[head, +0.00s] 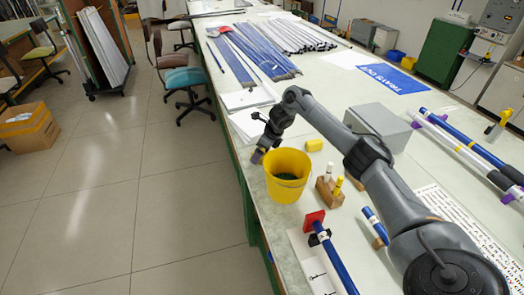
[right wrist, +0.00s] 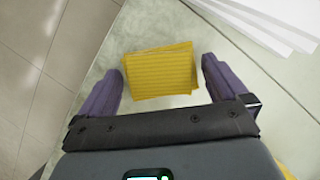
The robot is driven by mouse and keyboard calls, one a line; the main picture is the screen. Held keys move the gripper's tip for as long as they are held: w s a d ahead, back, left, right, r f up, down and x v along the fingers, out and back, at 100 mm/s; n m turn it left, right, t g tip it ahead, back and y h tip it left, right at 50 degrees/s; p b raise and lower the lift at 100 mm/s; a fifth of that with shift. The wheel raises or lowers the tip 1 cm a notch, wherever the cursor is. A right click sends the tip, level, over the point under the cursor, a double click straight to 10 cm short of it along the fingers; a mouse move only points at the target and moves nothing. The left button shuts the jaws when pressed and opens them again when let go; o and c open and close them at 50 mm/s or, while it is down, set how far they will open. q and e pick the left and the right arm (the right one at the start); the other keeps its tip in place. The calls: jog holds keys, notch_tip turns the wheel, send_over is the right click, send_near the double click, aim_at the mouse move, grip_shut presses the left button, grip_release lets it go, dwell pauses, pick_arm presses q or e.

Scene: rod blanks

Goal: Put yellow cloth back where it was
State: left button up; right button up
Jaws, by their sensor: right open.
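The yellow cloth (right wrist: 160,72), a folded ribbed square, lies flat on the pale table top in the right wrist view. My right gripper (right wrist: 161,80) is open, with one purple finger on each side of the cloth and a gap on both sides. In the head view my right gripper (head: 257,156) is low by the table's left edge, just behind the yellow bucket (head: 287,178). The cloth under it cannot be made out there. My left gripper is not in view.
A yellow block-like item (head: 314,145) lies behind a wooden holder with small bottles (head: 329,191). A grey box (head: 380,126) stands to the right. White sheets (head: 250,122) lie beyond the gripper. The floor drops off left of the table edge.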

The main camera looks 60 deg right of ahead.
jog(key=p+v, duration=0.5)
jog(key=v, duration=0.7)
jog(key=shift+r, duration=0.1)
